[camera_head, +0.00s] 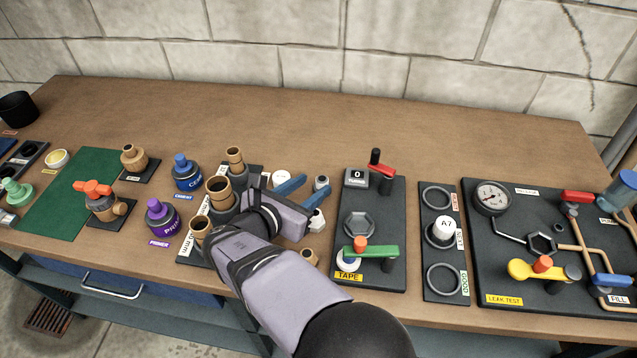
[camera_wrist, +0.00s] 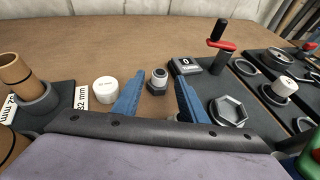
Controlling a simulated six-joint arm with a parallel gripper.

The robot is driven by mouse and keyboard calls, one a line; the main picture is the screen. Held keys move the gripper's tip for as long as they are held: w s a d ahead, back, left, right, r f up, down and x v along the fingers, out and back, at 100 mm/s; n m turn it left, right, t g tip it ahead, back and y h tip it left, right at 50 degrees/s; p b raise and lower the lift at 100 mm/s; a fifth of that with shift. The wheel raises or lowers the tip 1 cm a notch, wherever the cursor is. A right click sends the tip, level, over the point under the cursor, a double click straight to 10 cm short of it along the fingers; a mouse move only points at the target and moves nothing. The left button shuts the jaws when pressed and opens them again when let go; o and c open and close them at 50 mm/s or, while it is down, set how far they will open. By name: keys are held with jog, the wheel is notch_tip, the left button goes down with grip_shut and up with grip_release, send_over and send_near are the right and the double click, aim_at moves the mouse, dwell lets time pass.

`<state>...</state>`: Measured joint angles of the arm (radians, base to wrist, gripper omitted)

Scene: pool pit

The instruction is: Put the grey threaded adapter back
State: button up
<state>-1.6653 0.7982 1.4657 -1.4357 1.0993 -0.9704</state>
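Contact with the adapter is not clear. Its thread is too small to make out.
The black tape board (camera_head: 381,283) has an empty-looking hexagonal holder (camera_head: 361,225), a red crank (camera_head: 381,171) and a green handle (camera_head: 371,251). A white cap (camera_wrist: 105,90) stands left of my fingers. Brown pipe pieces (camera_head: 219,189) stand further left. The bench behind is clear.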

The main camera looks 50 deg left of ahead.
jog(key=shift+b+v, duration=0.4)
jog(key=shift+v, duration=2.7)
